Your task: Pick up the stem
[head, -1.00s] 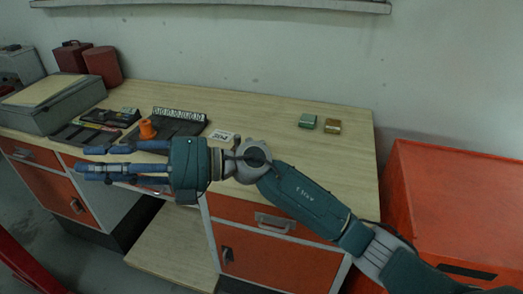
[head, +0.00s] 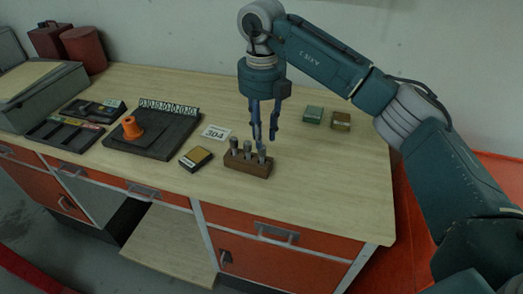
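A brown wooden block (head: 248,168) holds several upright grey metal pieces, which look like stems, near the front middle of the bench. The left piece (head: 233,144), the middle one (head: 247,149) and the right one (head: 262,153) stand in a row. My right gripper (head: 265,141) points down from above, with its blue fingers apart and nothing seen between them. Its fingertips appear just above or behind the right end of the block; whether they touch a piece I cannot tell. My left gripper is out of view.
A black-and-gold box (head: 196,158) lies left of the block. Green (head: 313,114) and brown (head: 341,121) boxes lie at the back right. The right front bench is clear.

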